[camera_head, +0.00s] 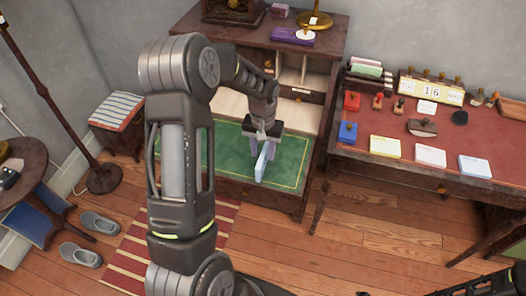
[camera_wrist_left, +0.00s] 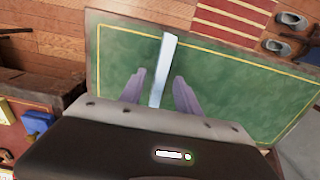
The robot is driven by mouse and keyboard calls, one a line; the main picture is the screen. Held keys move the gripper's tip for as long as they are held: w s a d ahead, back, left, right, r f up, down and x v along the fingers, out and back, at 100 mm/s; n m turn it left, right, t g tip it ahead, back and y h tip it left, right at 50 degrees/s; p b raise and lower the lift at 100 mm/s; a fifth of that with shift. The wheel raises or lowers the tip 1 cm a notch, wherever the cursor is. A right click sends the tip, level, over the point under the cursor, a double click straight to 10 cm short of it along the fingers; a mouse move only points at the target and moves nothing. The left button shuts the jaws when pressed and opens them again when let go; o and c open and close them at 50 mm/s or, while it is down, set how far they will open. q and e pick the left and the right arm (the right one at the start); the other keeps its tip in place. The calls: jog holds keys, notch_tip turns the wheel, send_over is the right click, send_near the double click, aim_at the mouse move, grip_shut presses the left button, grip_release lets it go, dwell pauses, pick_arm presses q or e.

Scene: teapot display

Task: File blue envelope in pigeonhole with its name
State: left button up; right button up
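The pale blue envelope (camera_head: 263,163) stands on edge over the green writing surface of the cabinet desk, in the middle of the head view. In the left wrist view the envelope (camera_wrist_left: 163,68) is a narrow pale strip between my fingers. My left gripper (camera_head: 262,152) points down around it. In the wrist view the left gripper (camera_wrist_left: 160,86) is open, with a gap between the envelope and each finger. The pigeonholes (camera_head: 291,70) are at the back of the desk, partly hidden by my left arm. Their small labels are unreadable. My right gripper's fingers do not show.
The green writing surface (camera_head: 223,160) is clear around the envelope. A purple box (camera_head: 293,37) and a brass stand (camera_head: 316,20) are on the cabinet top. The red-topped table (camera_head: 462,140) at right holds stamps, pads and a calendar (camera_head: 431,91). A lamp pole (camera_head: 60,105) stands at left.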

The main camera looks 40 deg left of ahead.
aim_at(263, 153)
pick_arm(q)
notch_tip(263, 153, up, 7)
jog(key=shift+r+b, duration=0.2)
jog(key=shift+b, duration=0.3)
jog(key=shift+f, duration=0.1)
dwell(0.7)
